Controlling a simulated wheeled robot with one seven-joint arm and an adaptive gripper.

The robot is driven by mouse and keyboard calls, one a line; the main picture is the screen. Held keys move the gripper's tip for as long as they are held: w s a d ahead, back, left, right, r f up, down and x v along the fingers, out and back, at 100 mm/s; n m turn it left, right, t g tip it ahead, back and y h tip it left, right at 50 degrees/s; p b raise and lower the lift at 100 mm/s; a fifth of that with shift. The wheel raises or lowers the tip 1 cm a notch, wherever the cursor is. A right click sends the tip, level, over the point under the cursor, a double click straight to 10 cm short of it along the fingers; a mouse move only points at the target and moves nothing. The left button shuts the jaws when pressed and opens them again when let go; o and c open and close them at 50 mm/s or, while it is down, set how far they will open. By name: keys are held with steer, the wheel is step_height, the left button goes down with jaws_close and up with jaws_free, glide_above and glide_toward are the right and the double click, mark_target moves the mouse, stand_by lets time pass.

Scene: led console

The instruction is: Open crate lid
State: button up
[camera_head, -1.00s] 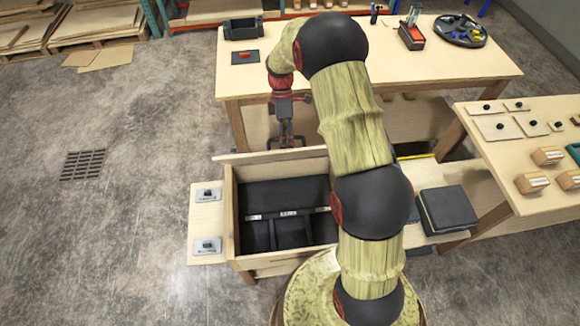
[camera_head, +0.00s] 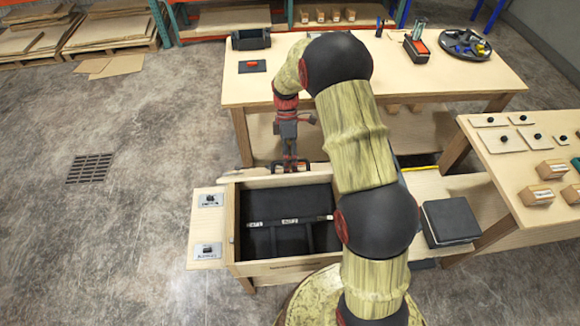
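The wooden crate (camera_head: 236,225) stands left of my arm, its top uncovered. My gripper (camera_head: 290,166) points down at the far edge, close to the board. Its fingers look spread, with nothing seen between them. Whether they touch the board is unclear. My arm hides the crate's right side.
Two labelled plates with black knobs (camera_head: 208,249) lie on the ledge left of the crate. A dark box (camera_head: 450,221) sits to the right. The long table (camera_head: 440,85) stands behind, and another table (camera_head: 500,182) with wooden blocks is at right.

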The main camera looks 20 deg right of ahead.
steer(key=w+d+r+p, duration=0.2)
steer(key=w+r, duration=0.1)
steer(key=w, duration=0.4)
steer(key=shift+d+r, duration=0.15)
steer(key=shift+r, duration=0.25)
stand_by(0.3)
stand_by(0.4)
